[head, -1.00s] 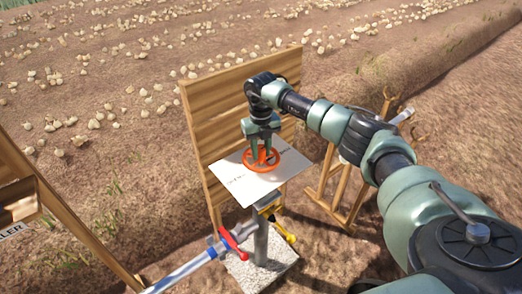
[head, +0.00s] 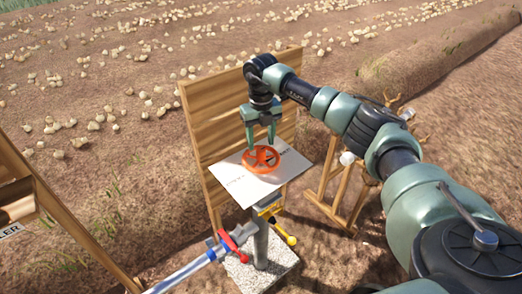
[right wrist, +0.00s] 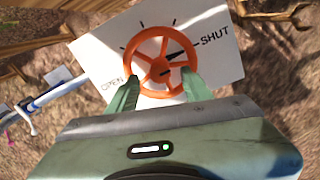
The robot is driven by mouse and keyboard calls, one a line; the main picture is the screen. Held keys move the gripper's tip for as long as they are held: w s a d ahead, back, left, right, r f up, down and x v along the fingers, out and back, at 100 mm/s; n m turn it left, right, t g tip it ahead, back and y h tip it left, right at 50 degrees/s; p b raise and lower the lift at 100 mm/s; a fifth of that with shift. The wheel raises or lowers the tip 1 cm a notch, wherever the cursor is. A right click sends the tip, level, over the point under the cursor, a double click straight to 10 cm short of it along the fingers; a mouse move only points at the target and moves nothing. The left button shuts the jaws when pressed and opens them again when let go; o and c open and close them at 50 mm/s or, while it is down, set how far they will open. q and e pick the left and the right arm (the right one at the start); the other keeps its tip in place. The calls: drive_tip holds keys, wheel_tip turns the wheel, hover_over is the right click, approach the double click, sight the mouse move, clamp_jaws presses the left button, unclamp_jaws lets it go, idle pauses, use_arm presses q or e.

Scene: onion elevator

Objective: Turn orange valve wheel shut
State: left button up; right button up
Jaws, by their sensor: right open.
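The orange valve wheel (head: 261,159) lies flat over a white plate (head: 262,188) on a post. In the right wrist view, the wheel (right wrist: 160,66) has several spokes, and a dark mark on one points right, toward the tick by "SHUT". "OPEN" is printed at the plate's left. My right gripper (head: 260,147) points down above the wheel with its fingers apart and nothing between them. In the right wrist view, its fingertips (right wrist: 159,80) show at the near side of the rim, one at each side. Whether they touch the rim is unclear. My left gripper is out of view.
A wooden board (head: 215,120) stands upright behind the plate. Below it are a pipe (head: 190,268) with a red handle (head: 228,242) and a yellow lever (head: 287,235). A wooden stand (head: 335,190) is at the right. A wooden frame (head: 70,225) is at the left.

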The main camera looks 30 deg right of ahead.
sight(261, 149)
drive_tip(key=shift+r, duration=1.55)
